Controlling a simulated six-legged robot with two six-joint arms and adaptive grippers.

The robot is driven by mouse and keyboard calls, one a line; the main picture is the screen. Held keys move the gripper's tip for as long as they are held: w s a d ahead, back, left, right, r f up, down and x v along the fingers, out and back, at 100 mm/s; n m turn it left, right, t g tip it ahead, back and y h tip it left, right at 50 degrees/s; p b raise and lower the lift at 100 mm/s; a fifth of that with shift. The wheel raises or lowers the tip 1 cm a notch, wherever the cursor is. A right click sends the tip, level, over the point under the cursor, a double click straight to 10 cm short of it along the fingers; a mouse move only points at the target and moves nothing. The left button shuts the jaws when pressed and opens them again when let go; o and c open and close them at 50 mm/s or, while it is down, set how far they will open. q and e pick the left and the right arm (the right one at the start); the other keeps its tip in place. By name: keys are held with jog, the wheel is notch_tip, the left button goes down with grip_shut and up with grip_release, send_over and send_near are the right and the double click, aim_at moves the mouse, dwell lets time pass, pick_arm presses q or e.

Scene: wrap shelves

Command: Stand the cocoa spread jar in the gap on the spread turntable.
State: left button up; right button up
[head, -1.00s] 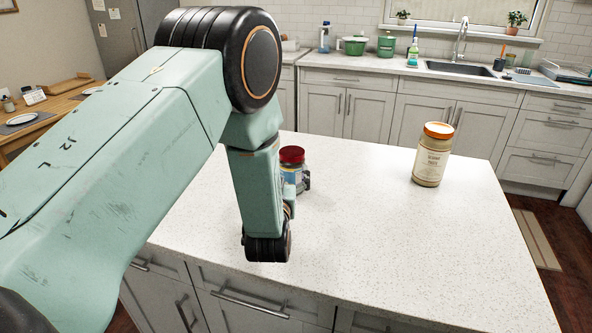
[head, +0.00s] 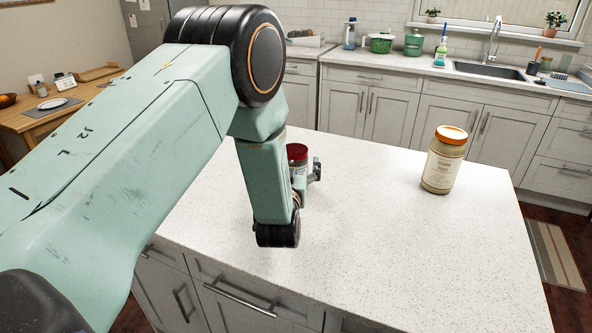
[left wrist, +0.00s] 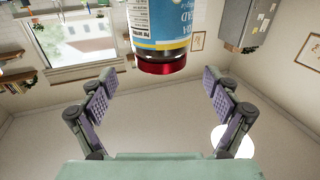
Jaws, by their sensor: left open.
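The red-lidded jar (head: 300,166) with a blue and cream label stands on the white counter, partly hidden behind my left forearm. In the left wrist view the jar (left wrist: 168,28) appears lid down, its label only partly readable, so I cannot confirm it is cocoa spread. My left gripper (left wrist: 158,84) is open; its two fingers are spread to either side below the jar's lid in that view, with nothing held. In the head view only a small part of this gripper (head: 315,170) shows beside the jar. The spread turntable and my right gripper are not in view.
A sesame paste jar (head: 444,160) with an orange lid stands at the right of the counter (head: 400,255). The counter between the jars and towards the front is clear. Behind it, across a floor gap, are a sink (head: 490,70) and cabinets.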

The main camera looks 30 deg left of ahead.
aim_at(296, 148)
pick_arm(q)
jog(key=x, duration=0.6)
jog(key=shift+s+a+f, duration=0.1)
jog(key=shift+a+f, duration=0.05)
jog(key=shift+f, duration=0.05)
jog(key=shift+s+r, duration=0.15)
jog(key=shift+r, duration=0.05)
jog(key=shift+f, duration=0.2)
jog(key=c, duration=0.5)
jog(key=shift+r, duration=0.15)
jog(key=c, duration=0.5)
grip_shut()
jog(key=shift+w+r, duration=0.15)
jog(key=shift+w, duration=0.1)
